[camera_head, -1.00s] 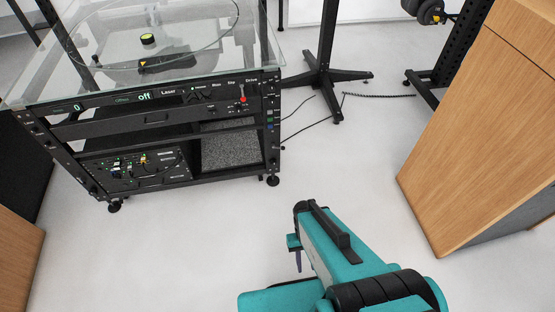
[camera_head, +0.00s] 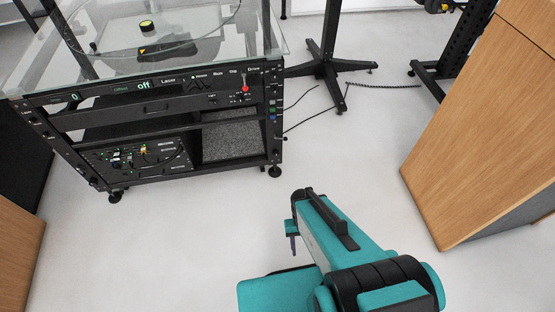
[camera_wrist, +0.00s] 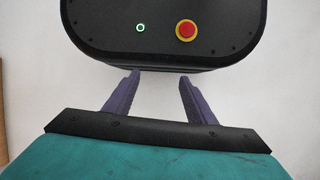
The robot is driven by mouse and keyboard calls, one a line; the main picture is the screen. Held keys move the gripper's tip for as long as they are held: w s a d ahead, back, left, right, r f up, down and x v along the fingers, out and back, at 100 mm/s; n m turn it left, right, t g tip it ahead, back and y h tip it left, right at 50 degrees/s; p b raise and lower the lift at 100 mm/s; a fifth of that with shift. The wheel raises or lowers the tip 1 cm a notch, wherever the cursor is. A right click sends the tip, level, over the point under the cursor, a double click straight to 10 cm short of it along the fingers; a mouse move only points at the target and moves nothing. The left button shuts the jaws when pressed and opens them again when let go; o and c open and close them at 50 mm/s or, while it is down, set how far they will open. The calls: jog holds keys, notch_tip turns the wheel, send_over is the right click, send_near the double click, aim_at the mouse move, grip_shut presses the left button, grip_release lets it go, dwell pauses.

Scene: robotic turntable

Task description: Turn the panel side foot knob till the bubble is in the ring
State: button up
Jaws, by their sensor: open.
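The turntable rack (camera_head: 277,120) stands at the upper left in the head view, with a glass top. A small yellow-green disc, likely the bubble level (camera_head: 147,26), sits on top; its bubble and ring are too small to read. A black front left foot (camera_head: 115,196) and a front right foot (camera_head: 274,171) stand on the floor. A panel with knobs and cables (camera_head: 140,157) fills the lower left bay. My gripper (camera_wrist: 160,76) is open and empty, its purple fingers apart in the wrist view. In the head view it is apart from the rack, low and to the right.
A wooden cabinet (camera_head: 485,140) stands at the right, and another wooden edge (camera_head: 18,250) at the lower left. A black stand (camera_head: 328,68) with splayed legs is behind, with cables on the floor (camera_head: 340,190). Floor before the rack is clear.

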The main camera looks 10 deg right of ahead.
jog(key=w+d+f+m+t+b, duration=0.2)
jog(key=w+f+m+t+b, duration=0.25)
jog(key=w+f+b, duration=0.4)
jog(key=m+t+y+b, duration=0.2)
jog(key=m+t+b, duration=1.7)
jog(key=b, duration=0.7)
send_near(276, 156)
jog(key=shift+m+g, duration=0.45)
jog(key=shift+m, duration=0.2)
jog(key=shift+s+d+r, duration=0.15)
jog(key=shift+s, duration=0.7)
jog(key=shift+s+d+r, duration=0.1)
jog(key=shift+s+r, duration=0.05)
jog(key=shift+s, duration=0.65)
jog(key=shift+s+d+r, duration=0.15)
jog(key=shift+s+r, duration=0.05)
jog(key=shift+s, duration=0.65)
jog(key=shift+w, duration=0.15)
jog(key=w+b, duration=0.1)
jog(key=w, duration=0.3)
jog(key=w+a+b, duration=0.1)
jog(key=w+b, duration=0.1)
jog(key=w, duration=0.2)
jog(key=w+b, duration=0.2)
jog(key=w, duration=0.2)
jog(key=shift+w+a+f, duration=0.15)
jog(key=shift+w, duration=0.6)
